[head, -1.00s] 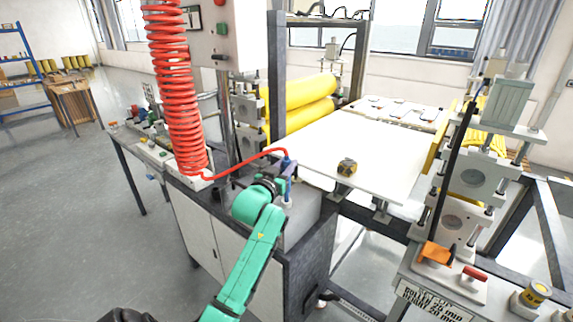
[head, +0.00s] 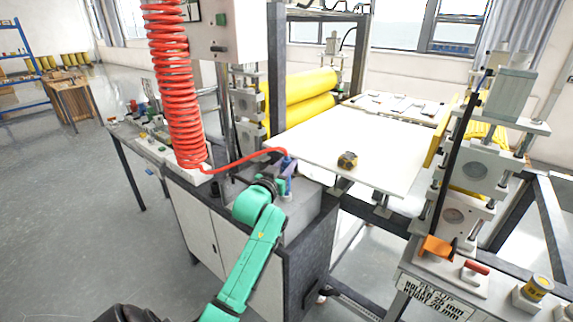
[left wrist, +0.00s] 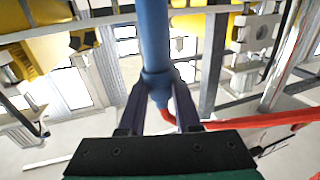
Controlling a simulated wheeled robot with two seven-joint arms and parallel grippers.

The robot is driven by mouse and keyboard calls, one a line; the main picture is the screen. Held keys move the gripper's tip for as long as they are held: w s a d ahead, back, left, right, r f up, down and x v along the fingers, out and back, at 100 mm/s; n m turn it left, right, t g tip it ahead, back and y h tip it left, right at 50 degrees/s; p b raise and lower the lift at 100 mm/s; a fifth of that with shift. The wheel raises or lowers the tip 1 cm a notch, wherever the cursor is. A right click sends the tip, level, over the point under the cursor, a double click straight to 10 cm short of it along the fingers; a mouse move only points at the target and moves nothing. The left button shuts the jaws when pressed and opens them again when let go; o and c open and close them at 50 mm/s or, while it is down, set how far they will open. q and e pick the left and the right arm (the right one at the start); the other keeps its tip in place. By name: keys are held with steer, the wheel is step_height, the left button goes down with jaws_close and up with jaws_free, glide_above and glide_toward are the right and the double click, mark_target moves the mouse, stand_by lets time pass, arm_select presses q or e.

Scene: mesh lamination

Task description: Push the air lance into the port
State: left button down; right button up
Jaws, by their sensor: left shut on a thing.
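The air lance is a blue tube (left wrist: 154,40) with a red hose at its end; in the left wrist view it runs up the middle, between my fingers. My left gripper (left wrist: 158,103) is shut on the lance near its hose end. In the head view the gripper (head: 284,173) is small, over the top of a grey cabinet and beside the white plate, with a bit of the blue lance (head: 287,160) showing. I cannot make out the port in either view, nor whether the lance tip touches anything. My right gripper is not in view.
A red coiled hose (head: 180,95) hangs at the left and runs to the lance. The grey cabinet (head: 245,265) stands below my left arm. A white plate (head: 350,140) with a small yellow and black item (head: 347,160) lies to the right, before yellow rollers (head: 305,105).

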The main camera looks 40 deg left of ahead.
arm_select(q)
steer(key=shift+f+b, duration=0.35)
steer(key=shift+f, duration=0.35)
steer(key=c, duration=0.5)
jaws_free()
steer(key=shift+s, duration=0.1)
steer(key=shift+s+d+f, duration=0.1)
steer(key=shift+s+f, duration=0.05)
steer(key=shift+s, duration=0.15)
steer(key=b+v, duration=0.3)
steer(key=v, duration=1)
steer(key=shift+s+d+r, duration=0.15)
steer(key=shift+s+r, duration=0.05)
steer(key=shift+s, duration=0.15)
